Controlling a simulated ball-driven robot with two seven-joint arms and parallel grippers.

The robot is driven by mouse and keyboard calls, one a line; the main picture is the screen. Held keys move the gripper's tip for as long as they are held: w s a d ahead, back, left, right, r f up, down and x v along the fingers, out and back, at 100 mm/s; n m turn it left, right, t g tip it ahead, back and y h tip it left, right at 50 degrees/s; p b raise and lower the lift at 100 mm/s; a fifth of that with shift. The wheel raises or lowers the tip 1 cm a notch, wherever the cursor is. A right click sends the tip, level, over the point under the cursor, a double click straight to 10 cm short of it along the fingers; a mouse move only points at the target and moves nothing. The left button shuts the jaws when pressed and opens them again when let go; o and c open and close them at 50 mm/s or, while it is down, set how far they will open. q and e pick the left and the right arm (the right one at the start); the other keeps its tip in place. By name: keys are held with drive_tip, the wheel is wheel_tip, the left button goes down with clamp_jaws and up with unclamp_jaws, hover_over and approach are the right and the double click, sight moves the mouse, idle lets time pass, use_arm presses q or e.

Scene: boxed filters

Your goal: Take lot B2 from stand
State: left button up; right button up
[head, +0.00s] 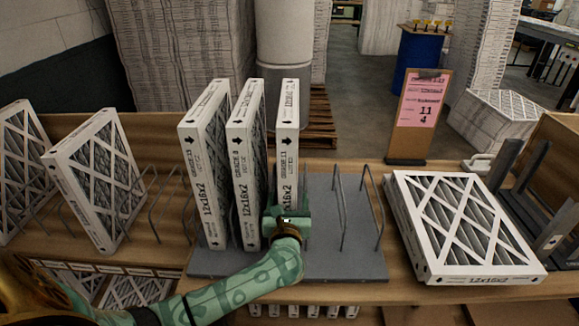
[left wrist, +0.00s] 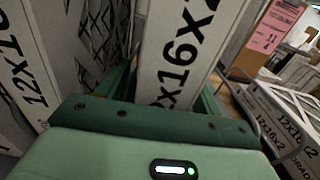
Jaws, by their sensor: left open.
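The grey stand (head: 345,262) with wire dividers holds three upright white boxed filters marked 12x16x2: a left one (head: 207,185), a middle one (head: 242,170) close beside it, and a right one (head: 288,130) across a gap. I cannot read which is lot B2. My left gripper (head: 288,212) is at the lower front of the right filter. In the left wrist view its open green fingers lie either side of this filter's printed edge (left wrist: 178,50); contact cannot be told. The fingertips are partly hidden. My right gripper is not in view.
A filter stack (head: 465,225) lies flat on the bench to the right. Two filters lean among wire dividers at left (head: 95,185). A clipboard with a pink card (head: 420,105) stands behind the stand. The stand's right slots are empty.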

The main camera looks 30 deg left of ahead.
use_arm(q)
drive_tip(key=shift+w, duration=0.1)
drive_tip(key=c, duration=1.2)
drive_tip(key=shift+o, duration=0.2)
